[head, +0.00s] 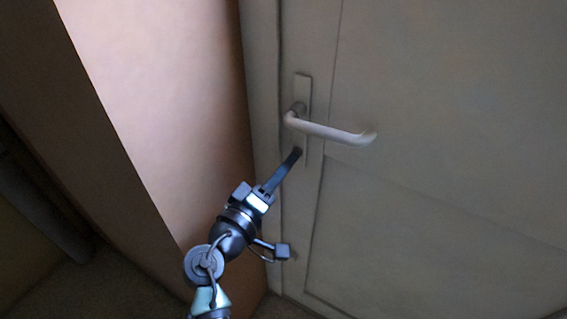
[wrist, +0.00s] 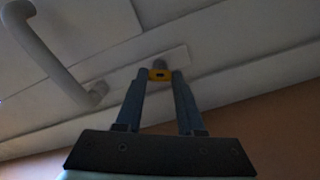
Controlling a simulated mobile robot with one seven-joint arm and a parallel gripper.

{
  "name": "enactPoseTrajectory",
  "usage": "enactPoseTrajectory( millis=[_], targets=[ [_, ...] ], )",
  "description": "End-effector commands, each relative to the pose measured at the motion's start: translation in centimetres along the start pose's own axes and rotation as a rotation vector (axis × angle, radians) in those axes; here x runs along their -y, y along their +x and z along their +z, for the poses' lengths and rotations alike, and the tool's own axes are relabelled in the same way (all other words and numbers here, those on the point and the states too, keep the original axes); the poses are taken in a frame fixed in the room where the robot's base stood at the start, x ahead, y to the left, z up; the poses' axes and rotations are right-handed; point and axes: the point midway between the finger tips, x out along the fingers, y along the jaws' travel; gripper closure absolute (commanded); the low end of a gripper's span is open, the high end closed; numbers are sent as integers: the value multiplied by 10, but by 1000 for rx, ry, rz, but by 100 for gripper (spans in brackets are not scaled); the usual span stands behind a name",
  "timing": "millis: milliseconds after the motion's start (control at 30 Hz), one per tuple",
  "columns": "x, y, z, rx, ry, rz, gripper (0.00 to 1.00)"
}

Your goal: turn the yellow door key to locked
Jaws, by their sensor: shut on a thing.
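The yellow door key (wrist: 160,75) shows in the wrist view, close to the backplate (wrist: 125,80) of the door handle. My gripper (wrist: 159,77) has its two fingers on either side of the key's bow and is shut on it. In the head view my gripper (head: 297,153) reaches the lower part of the plate (head: 303,90), below the handle, and hides the key there. The keyhole and the key's shaft are mostly hidden. I cannot tell the state of the lock bolt.
The curved light door handle (head: 330,131) sticks out just above my gripper, pointing right; it also shows in the wrist view (wrist: 45,50). The panelled door (head: 440,120) looks closed. A plastered wall (head: 170,90) stands close on the left of my arm.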

Motion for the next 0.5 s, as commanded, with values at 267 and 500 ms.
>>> enactPoseTrajectory(
  millis=[267,500],
  targets=[
    [-2,0,-1,1,-237,-1,100],
    [0,0,0,0,-381,-2,100]
  ],
)
